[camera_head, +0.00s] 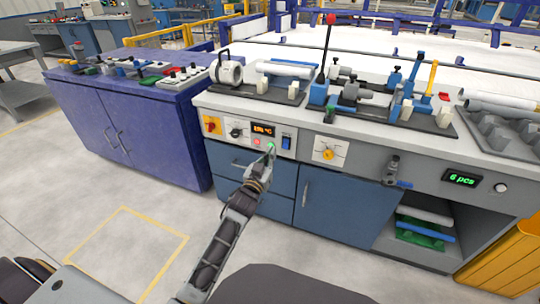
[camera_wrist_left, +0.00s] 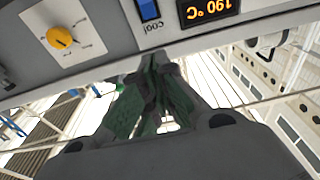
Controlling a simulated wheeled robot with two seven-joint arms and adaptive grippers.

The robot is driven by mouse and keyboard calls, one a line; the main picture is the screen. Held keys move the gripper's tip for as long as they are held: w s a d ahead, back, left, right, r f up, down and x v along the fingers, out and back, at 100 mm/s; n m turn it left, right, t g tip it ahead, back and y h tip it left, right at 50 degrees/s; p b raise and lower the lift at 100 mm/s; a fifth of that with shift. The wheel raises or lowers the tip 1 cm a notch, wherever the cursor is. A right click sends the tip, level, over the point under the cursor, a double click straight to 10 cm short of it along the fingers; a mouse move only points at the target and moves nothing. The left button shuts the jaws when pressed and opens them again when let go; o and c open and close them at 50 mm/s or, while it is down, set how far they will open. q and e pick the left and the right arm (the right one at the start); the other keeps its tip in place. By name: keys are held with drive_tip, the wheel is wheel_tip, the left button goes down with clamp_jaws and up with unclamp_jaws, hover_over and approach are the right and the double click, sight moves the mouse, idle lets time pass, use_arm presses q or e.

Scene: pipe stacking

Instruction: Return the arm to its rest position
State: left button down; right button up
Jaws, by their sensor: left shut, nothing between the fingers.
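My left arm reaches in from the bottom of the head view. My left gripper (camera_head: 270,155) is at the front panel of the workbench, close to the green button (camera_head: 271,147). In the left wrist view the dark fingers of my left gripper (camera_wrist_left: 158,62) are shut together, with nothing held. They point at the panel edge below the blue switch (camera_wrist_left: 149,10). I cannot tell whether the tips touch the panel. My right gripper is not in view.
The panel carries an orange temperature display (camera_head: 263,128) and a yellow knob (camera_head: 327,154). Pipe fixtures (camera_head: 350,95) stand on the white worktop. A purple cabinet (camera_head: 130,125) is at left. A yellow crate (camera_head: 500,262) is at lower right.

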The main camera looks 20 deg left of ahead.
use_arm(q)
drive_tip(key=shift+s+r, duration=0.1)
drive_tip(key=shift+s, duration=0.3)
idle(0.3)
